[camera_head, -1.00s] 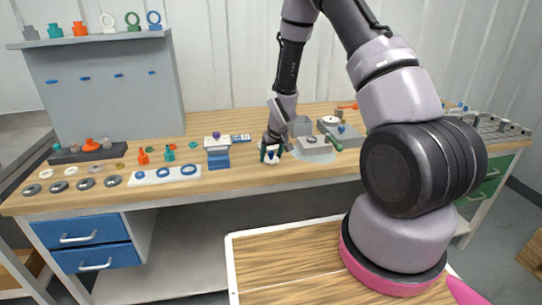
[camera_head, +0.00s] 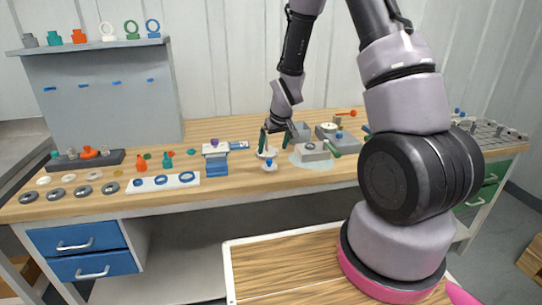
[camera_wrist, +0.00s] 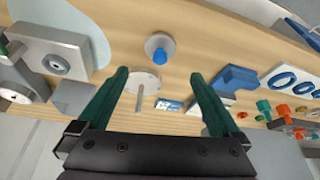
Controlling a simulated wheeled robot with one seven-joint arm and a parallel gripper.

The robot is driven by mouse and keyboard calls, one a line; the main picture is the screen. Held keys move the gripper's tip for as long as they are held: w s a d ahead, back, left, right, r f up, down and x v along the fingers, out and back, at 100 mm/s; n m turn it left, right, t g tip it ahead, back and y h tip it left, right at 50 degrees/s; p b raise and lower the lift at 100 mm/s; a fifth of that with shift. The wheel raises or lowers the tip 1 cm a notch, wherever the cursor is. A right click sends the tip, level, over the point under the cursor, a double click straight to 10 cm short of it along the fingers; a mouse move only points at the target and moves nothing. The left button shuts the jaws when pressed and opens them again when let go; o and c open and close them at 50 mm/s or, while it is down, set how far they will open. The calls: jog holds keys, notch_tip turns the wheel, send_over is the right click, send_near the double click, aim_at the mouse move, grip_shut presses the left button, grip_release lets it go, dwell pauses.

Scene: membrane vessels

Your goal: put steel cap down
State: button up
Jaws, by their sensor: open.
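A round grey disc with a blue knob (camera_wrist: 158,47), which looks like the steel cap, sits flat on the wooden bench top in the wrist view. It also shows near the bench's front edge in the head view (camera_head: 269,167). Right behind it is a pale disc with an upright pin (camera_wrist: 143,83), seen between my fingers in the wrist view. My gripper (camera_head: 273,142) is open and empty above these two discs, its green fingers (camera_wrist: 160,75) spread wide and apart from the cap.
Left of the discs in the head view is a blue block stand (camera_head: 217,166). A white strip with blue rings (camera_head: 162,182) lies farther left. To the right, a grey block fixture (camera_head: 314,152) with a green handle (camera_head: 334,150) stands on a pale mat. Bare wood surrounds the cap.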

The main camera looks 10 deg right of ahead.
jog(key=s+d+r+m, duration=0.1)
jog(key=s+r, duration=0.2)
jog(key=r, duration=0.5)
jog(key=s+d+r+m+t, duration=0.1)
jog(key=s+d+r, duration=0.15)
jog(key=r, duration=0.55)
jog(key=s+d+r+m, duration=0.1)
jog(key=s+r, duration=0.3)
jog(key=r, duration=0.4)
jog(key=s+r+m, duration=0.1)
jog(key=s+r, duration=0.4)
jog(key=s, duration=0.3)
jog(key=s+r+m+t+y, duration=0.1)
jog(key=s+r+m, duration=0.1)
jog(key=s+r, duration=0.3)
jog(key=s, duration=0.4)
jog(key=shift+d+r+t, duration=0.2)
jog(key=shift+d+t, duration=0.1)
